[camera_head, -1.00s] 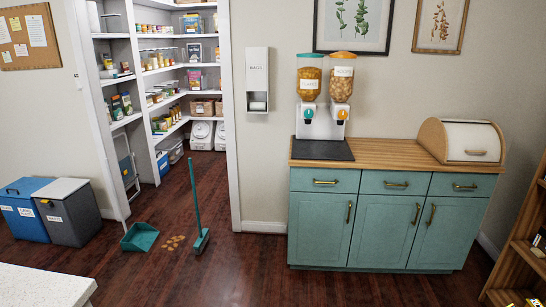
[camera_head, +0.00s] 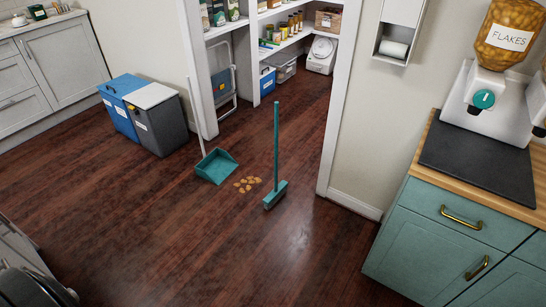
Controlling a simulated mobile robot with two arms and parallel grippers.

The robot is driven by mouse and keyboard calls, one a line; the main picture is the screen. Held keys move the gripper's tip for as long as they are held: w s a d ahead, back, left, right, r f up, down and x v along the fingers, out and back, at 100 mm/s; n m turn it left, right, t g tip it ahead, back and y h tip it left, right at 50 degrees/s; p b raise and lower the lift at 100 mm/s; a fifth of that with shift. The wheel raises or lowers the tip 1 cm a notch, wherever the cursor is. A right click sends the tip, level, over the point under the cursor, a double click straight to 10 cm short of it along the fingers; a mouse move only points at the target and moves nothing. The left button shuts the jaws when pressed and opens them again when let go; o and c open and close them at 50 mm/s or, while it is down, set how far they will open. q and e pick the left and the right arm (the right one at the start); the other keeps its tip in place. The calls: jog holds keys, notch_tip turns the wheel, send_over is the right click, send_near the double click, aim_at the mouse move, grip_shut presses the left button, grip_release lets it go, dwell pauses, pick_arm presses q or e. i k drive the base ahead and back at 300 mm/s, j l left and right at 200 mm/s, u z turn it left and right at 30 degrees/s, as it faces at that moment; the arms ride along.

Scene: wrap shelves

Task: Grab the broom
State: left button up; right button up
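The teal broom (camera_head: 276,150) stands upright on the dark wood floor near the middle of the head view. Its handle rises straight up and its wide brush head (camera_head: 275,195) rests on the floor. Nothing touches the broom. A teal dustpan (camera_head: 216,168) with a long, thin, pale handle lies to its left. A small patch of spilled golden flakes (camera_head: 247,184) lies between the two. Neither gripper shows in this view.
A blue bin (camera_head: 117,104) and a grey bin (camera_head: 157,120) stand left of the dustpan. A pantry doorway with a white frame (camera_head: 345,90) is behind the broom. A teal cabinet (camera_head: 415,250) stands at the right. Floor in front of the broom is clear.

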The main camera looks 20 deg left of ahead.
aim_at(279, 189)
jog(key=i+j+u, duration=0.15)
jog(key=i+u, duration=0.55)
jog(key=u, duration=0.15)
jog(key=i+l+u, duration=0.15)
jog(key=i+u, duration=0.3)
jog(key=i+j, duration=0.15)
jog(key=i, duration=0.3)
jog(key=i+j+z, duration=0.1)
jog(key=i, duration=0.35)
